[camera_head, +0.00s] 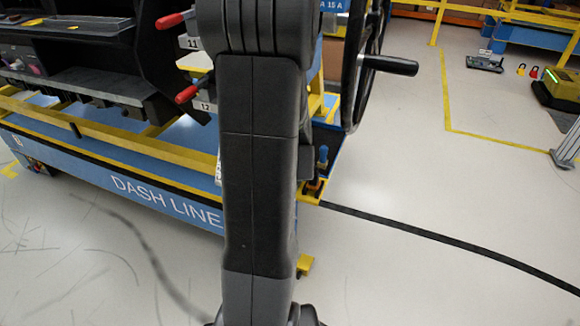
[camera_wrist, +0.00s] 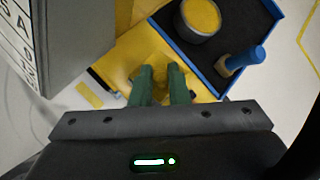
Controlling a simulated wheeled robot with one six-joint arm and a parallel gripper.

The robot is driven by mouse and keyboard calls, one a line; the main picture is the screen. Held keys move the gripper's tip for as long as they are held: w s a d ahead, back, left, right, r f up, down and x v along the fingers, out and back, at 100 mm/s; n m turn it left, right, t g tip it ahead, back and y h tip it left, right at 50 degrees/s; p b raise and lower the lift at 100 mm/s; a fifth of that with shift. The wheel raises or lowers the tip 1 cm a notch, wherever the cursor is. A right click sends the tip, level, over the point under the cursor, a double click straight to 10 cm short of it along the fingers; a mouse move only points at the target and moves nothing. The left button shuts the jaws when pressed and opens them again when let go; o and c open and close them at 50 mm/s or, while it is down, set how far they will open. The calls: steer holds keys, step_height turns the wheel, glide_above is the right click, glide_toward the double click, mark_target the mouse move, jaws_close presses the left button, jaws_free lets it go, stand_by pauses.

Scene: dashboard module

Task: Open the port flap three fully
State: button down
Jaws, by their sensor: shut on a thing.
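My gripper (camera_wrist: 160,72) shows in the wrist view, its two green fingers shut on a small yellow piece (camera_wrist: 160,82). The piece is partly hidden between the fingers and lies against a yellow surface (camera_wrist: 122,68). I cannot tell whether this piece is port flap three; no flap marked three can be made out in either view. In the head view my arm hides the gripper and the middle of the blue bench marked DASH LINE (camera_head: 150,188).
A dark tray with a blue rim (camera_wrist: 213,77) holds a yellow-topped cup (camera_wrist: 200,18) and a blue-handled tool (camera_wrist: 240,62). A grey block with lettering (camera_wrist: 75,45) stands left of my fingers. Red-handled levers (camera_head: 187,94) and a black handwheel (camera_head: 356,85) flank my arm.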

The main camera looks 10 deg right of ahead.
steer(key=shift+w+a+r+n+g+h+p, duration=0.25)
steer(key=shift+a+r+g+h+p, duration=0.2)
steer(key=shift+p, duration=1.35)
steer(key=h+p, duration=0.1)
steer(key=p, duration=0.1)
steer(key=n+g+p, duration=0.1)
steer(key=p, duration=0.1)
steer(key=shift+w+a+r+h, duration=0.15)
steer(key=shift+w+a+h, duration=0.15)
steer(key=shift+a+h, duration=0.1)
steer(key=p, duration=0.2)
steer(key=shift+w+a+g+h+p, duration=0.15)
steer(key=shift+a+g+h+p, duration=0.05)
steer(key=shift+g+h+p, duration=0.2)
steer(key=shift+n+p, duration=0.25)
steer(key=shift+p, duration=0.05)
steer(key=c, duration=1.4)
jaws_free()
